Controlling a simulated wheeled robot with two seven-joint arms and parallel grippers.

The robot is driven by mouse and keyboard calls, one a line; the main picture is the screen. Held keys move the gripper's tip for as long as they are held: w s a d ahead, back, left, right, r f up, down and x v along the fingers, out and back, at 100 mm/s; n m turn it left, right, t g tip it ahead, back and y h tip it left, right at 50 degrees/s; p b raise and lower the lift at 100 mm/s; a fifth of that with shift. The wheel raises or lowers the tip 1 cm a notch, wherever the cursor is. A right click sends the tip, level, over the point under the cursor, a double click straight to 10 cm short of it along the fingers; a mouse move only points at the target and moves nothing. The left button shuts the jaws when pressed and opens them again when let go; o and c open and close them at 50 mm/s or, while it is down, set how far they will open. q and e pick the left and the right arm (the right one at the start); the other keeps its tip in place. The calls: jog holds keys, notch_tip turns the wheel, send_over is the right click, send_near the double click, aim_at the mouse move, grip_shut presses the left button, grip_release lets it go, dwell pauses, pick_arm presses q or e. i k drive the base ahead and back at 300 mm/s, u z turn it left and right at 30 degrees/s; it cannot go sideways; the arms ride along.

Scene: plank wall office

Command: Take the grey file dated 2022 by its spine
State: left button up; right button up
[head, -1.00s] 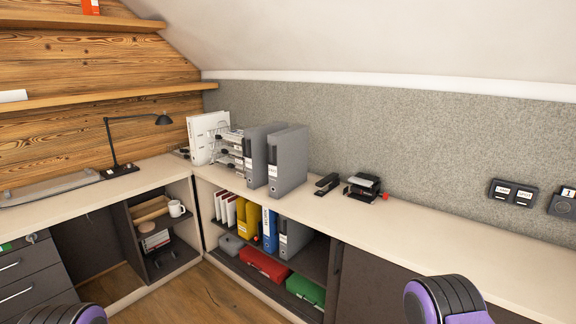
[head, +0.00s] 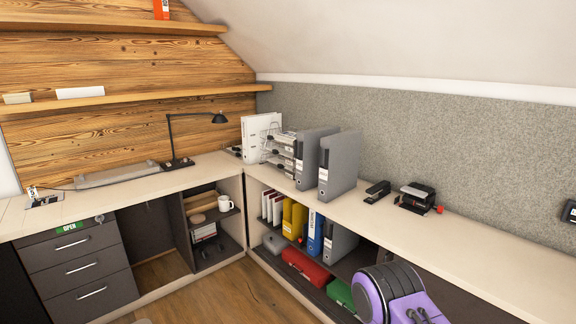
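Two grey files stand upright on the counter: a front one (head: 341,165) and one just behind it to the left (head: 309,158). Their label-bearing spines face the room. A third grey file (head: 340,242) stands on the open shelf below, right of a blue file. The labels are too small to read, so I cannot tell which is dated 2022. A purple and dark part of my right arm shows at the lower right, well apart from the files and covering part of the lower shelf. Neither gripper's fingers show.
A wire letter tray (head: 280,150) and white files (head: 259,137) stand left of the grey files. A stapler (head: 377,191) and a hole punch (head: 415,197) lie to the right. The counter (head: 490,252) is bare further right.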

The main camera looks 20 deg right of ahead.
aim_at(340, 154)
jog(key=u, duration=0.1)
jog(key=i, duration=3.65)
jog(key=z, duration=1.45)
